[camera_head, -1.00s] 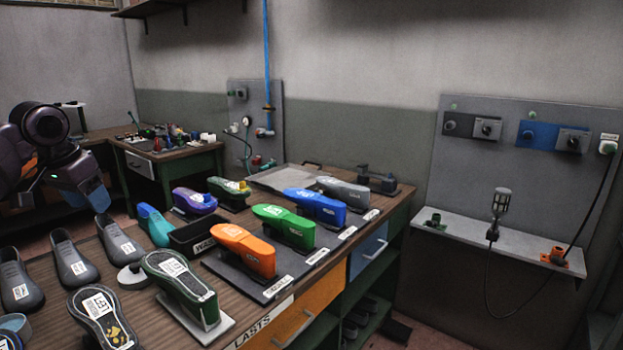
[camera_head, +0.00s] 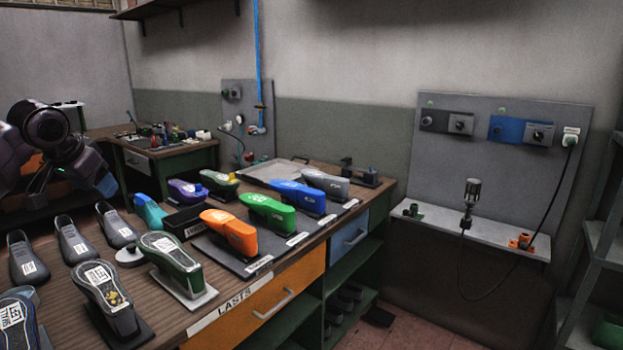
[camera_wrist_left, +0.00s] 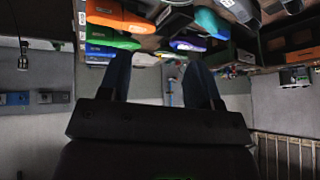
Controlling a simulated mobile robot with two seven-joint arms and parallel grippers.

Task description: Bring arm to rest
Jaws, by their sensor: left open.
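My left gripper (camera_head: 103,184) is raised at the left of the head view, above and apart from the bench (camera_head: 243,300). In the left wrist view its two blue fingers (camera_wrist_left: 160,66) stand apart with nothing held between them. That view is upside down, with the bench along its top. The left arm's dark joints come in from the left edge. My right gripper is not in view.
Orange (camera_head: 228,232), green (camera_head: 267,212) and blue (camera_head: 298,195) lasts stand in a row on a dark board. Several grey shoes and lasts fill the near left bench. A wall panel (camera_head: 490,175) with a shelf (camera_head: 470,228) is at right.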

